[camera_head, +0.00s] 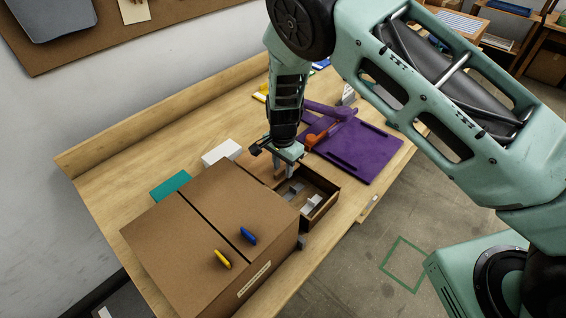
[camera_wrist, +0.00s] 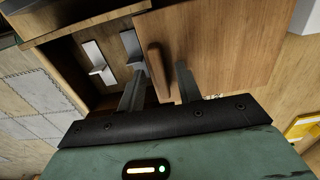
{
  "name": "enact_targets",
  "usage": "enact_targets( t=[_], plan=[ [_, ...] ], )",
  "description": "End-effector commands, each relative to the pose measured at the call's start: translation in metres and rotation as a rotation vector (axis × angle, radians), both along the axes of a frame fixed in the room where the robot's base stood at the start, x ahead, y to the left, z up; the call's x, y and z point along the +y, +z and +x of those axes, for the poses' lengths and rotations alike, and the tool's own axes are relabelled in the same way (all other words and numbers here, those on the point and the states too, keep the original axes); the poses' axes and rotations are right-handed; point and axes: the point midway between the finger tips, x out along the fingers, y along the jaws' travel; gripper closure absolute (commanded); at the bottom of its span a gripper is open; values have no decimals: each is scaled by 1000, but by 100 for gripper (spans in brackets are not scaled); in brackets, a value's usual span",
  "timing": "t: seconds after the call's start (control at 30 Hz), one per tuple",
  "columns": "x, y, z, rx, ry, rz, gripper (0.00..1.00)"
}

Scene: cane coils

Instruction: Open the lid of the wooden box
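The wooden box (camera_head: 334,191) stands on the bench beside a large brown carton, with its right part uncovered and grey metal brackets inside. Its wooden lid (camera_wrist: 225,45) covers the other part and also shows in the head view (camera_head: 254,164). An upright wooden handle bar (camera_wrist: 157,72) is at the lid's edge by the opening. My gripper (camera_wrist: 161,88) is over this edge, its fingers apart on either side of the handle. The left finger is close to the bar or touching it; a gap shows at the right finger. Two brackets (camera_wrist: 98,60) show in the opening.
The large brown carton (camera_head: 170,232) stands close at the left front, with a blue piece (camera_head: 248,236) and a yellow piece (camera_head: 223,259) on top. A purple board (camera_head: 365,152) lies behind right. A white block (camera_head: 221,152) stands behind the carton.

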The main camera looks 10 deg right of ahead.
Motion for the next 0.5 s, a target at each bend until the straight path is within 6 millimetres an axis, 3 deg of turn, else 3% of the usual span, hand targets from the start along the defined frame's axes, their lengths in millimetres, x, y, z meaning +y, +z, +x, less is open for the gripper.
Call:
enact_targets(
  t=[0.27,0.5],
  plan=[
    [1,25,1,-4,1,2,65],
    [2,79,1,-5,2,4,65]
  ],
)
